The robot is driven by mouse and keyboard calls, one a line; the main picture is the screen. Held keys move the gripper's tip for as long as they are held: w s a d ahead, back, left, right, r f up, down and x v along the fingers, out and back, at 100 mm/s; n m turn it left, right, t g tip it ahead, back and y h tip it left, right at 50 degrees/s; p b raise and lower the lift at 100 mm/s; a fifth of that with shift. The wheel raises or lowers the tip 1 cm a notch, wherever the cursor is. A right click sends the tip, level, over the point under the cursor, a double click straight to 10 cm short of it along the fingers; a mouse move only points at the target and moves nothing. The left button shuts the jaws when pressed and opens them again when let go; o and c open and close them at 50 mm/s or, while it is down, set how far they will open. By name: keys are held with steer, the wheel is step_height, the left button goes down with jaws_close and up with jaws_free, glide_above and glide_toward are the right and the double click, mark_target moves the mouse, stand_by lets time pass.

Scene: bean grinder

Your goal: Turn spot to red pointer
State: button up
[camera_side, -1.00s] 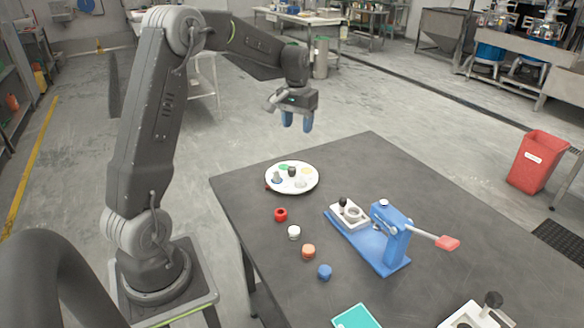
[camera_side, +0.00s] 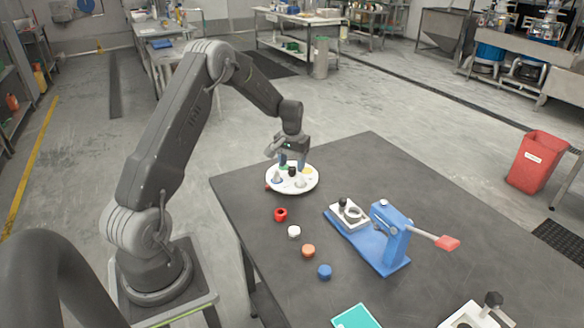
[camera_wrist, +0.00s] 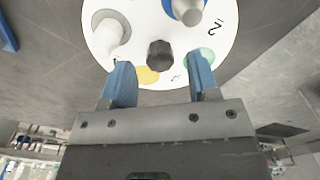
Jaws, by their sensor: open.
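A white round disc (camera_side: 311,185) lies at the table's far left corner, with coloured spots and a dark knob (camera_side: 292,172) in its middle. A small red piece (camera_side: 267,187) shows at the disc's left edge; the wrist view does not show it. My gripper (camera_side: 292,162) is over the disc, pointing down. In the wrist view, the knob (camera_wrist: 160,55) appears between the two open blue fingers (camera_wrist: 160,66), with gaps on both sides. A yellow spot (camera_wrist: 147,75) and a green spot (camera_wrist: 207,53) lie near the fingers. Two pegs stand on the disc, one on a blue spot.
Red (camera_side: 281,214), white (camera_side: 294,232), orange (camera_side: 308,251) and blue (camera_side: 324,272) caps lie in a row nearer the camera. A blue lever press (camera_side: 392,235) stands to the right. A teal card (camera_side: 357,317) lies at the front.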

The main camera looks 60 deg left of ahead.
steer(key=shift+f, duration=0.9)
jaws_close()
